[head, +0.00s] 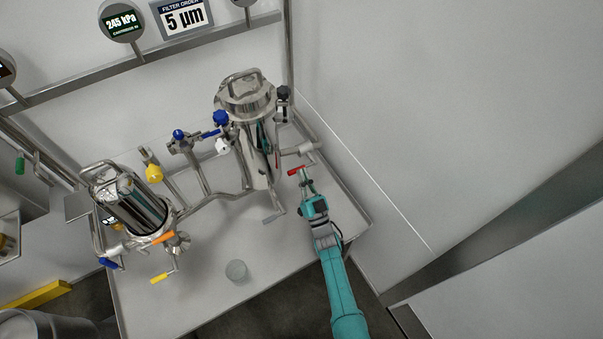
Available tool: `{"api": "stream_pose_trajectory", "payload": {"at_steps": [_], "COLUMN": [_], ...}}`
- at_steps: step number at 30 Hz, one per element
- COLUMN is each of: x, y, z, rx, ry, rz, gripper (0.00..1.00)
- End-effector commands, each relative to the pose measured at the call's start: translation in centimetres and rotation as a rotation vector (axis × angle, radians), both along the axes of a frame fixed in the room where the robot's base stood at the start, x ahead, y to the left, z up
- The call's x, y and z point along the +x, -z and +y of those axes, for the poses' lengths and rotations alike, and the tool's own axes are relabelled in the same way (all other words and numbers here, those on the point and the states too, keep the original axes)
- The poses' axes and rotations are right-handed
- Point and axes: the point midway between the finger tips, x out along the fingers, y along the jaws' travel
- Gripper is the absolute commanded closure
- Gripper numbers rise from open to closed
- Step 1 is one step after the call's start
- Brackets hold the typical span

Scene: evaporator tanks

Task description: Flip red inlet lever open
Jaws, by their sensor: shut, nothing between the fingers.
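The red lever (295,171) shows just beyond the tip of my gripper (303,178), on the right side of the tall steel tank (255,150). It lies roughly across the picture, slightly tilted. A steel pipe stub (303,149) runs just above it toward the right. My gripper is shut and empty, with its tip right at the lever; I cannot tell whether it touches. The lever's pivot and valve body are partly hidden by my gripper.
A second tank (135,203) with orange and yellow levers stands at left. A blue-handled valve (180,135) sits between the tanks. The wall (400,120) is close on the right.

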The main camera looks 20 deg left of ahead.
Motion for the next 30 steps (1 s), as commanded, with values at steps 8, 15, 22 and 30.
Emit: {"api": "stream_pose_trajectory", "payload": {"at_steps": [8,15,22,30], "x": [-2.4,-4.0,-4.3,-4.3], "y": [2.2,3.6,3.9,3.9], "z": [-2.7,-4.6,-4.9,-4.9], "rx": [-0.002,-0.001,0.0,-0.001], "ry": [0.002,0.0,0.0,0.0], "rz": [0.003,0.002,0.0,0.001], "gripper": [1.0,1.0,1.0,1.0]}}
